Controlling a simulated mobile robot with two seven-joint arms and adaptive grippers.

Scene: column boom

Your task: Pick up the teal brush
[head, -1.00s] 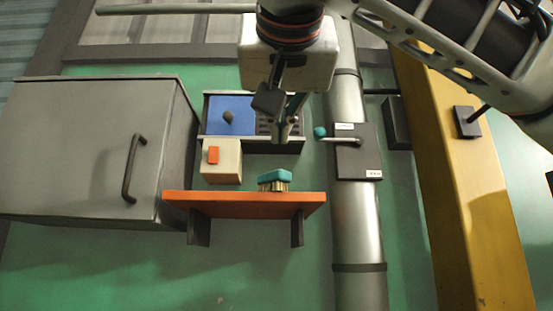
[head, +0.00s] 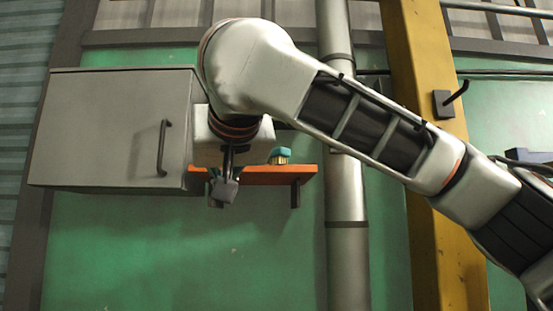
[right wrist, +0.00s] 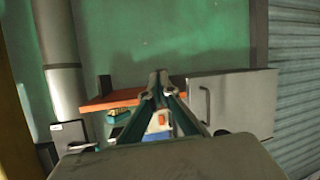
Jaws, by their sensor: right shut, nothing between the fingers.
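The teal brush (head: 281,153) stands on the orange shelf (head: 262,176), teal top up and tan bristles down. It also shows in the right wrist view (right wrist: 117,116), left of the fingers and partly blurred. My right gripper (head: 222,192) hangs in front of the left part of the shelf, pointing down, left of the brush and apart from it. In the right wrist view my gripper's fingertips (right wrist: 158,84) are together with nothing between them. My left gripper is in neither view.
A grey cabinet (head: 110,125) with a bar handle stands left of the shelf. A metal pipe (head: 345,200) and a yellow post (head: 425,180) stand to the right. A cream box with an orange button (right wrist: 162,118) shows behind my fingers. The green wall below is clear.

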